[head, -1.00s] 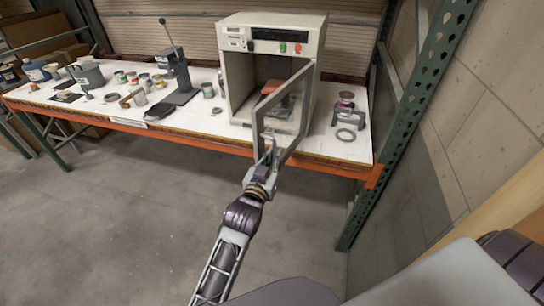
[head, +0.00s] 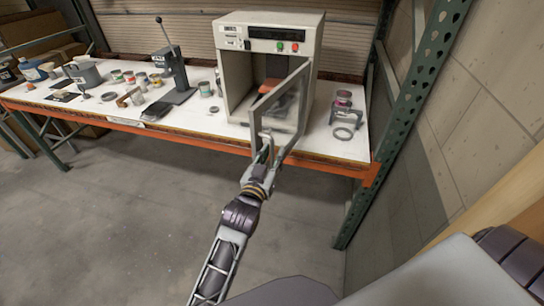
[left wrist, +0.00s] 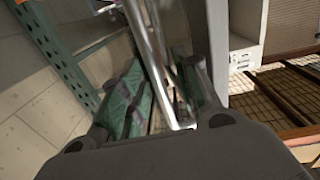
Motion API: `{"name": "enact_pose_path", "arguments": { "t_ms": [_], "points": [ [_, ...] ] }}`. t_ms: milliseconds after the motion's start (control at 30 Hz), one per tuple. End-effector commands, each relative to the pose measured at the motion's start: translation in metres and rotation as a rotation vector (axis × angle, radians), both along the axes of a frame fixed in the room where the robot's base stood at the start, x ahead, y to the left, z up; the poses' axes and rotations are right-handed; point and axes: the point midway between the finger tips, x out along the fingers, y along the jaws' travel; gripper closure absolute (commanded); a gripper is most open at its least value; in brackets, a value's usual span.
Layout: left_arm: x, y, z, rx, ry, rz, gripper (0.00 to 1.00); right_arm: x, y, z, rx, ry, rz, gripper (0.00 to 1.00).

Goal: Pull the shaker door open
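The shaker (head: 234,50) is a light grey box on the table, with a dark strip and buttons along its top. Its framed door (head: 282,95) stands ajar, swung out toward me from the right side. My left gripper (head: 264,150) is at the door's lower free edge. In the left wrist view, a pale metal bar of the door (left wrist: 160,65) runs between the green-padded fingers of the left gripper (left wrist: 162,95). I cannot tell whether both pads press on it. Inside the shaker is an orange-red part, partly behind the door. My right gripper is not in view.
The white tabletop (head: 200,118) has an orange front beam. A lever press (head: 172,65) and several cans stand left of the shaker. A ring (head: 343,134) and a small stand lie to its right. A green rack post (head: 418,85) rises at the right. Floor in front is clear.

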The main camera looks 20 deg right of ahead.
Motion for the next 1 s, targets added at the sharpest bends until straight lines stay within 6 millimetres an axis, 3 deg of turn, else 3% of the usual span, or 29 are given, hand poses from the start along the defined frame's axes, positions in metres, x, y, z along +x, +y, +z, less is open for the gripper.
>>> {"name": "enact_pose_path", "arguments": {
  "t_ms": [67, 467, 1000],
  "points": [
    [0.0, 0.0, 0.0, -0.001, 0.001, 0.0, 0.68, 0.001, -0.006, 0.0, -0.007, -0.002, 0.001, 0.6],
    [-0.014, 0.012, -0.001, 0.001, 0.002, 0.0, 0.68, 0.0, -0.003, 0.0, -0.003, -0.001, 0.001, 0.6],
    [-0.059, 0.052, -0.001, 0.001, 0.001, 0.0, 0.68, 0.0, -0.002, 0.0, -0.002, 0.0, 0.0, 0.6]
  ]
}}
